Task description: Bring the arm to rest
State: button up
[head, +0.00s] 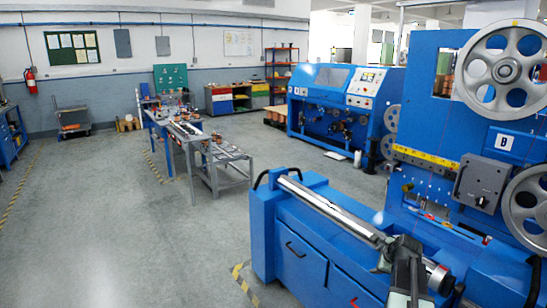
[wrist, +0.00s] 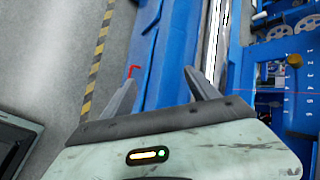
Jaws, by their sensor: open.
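My gripper (wrist: 160,77) shows in the wrist view with its two dark fingers spread apart and nothing between them. Beyond the fingers is the blue side and top of the machine bench. A red handle (wrist: 133,70) on the bench shows near the left fingertip; I cannot tell the gap between them. In the head view my arm (head: 410,275) is at the lower right, in front of the blue bench (head: 285,235). The fingers are hard to make out there.
A long metal roller (head: 330,208) lies along the bench top. The blue machine marked B (head: 430,130) with large spoked pulleys (head: 506,68) stands behind at the right. Grey work tables (head: 220,165) stand mid-room. The floor at the left (head: 90,220) is clear.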

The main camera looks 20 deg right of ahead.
jog(key=w+a+n+g+y+p, duration=0.15)
jog(key=a+n, duration=0.35)
jog(key=a, duration=1.3)
jog(key=w+a+n+g+y+p, duration=0.1)
jog(key=w+a+n+y, duration=0.35)
jog(key=a, duration=1.35)
jog(key=s+a+f+n+g+h, duration=0.2)
jog(key=s+a+n+h, duration=0.1)
jog(key=s+a+n, duration=0.5)
jog(key=s+n+g+h, duration=0.1)
jog(key=s+n+g, duration=0.2)
jog(key=s+n, duration=0.4)
jog(key=shift+s+f+n, duration=0.15)
jog(key=shift+f+n, duration=0.15)
jog(key=shift+n, duration=0.45)
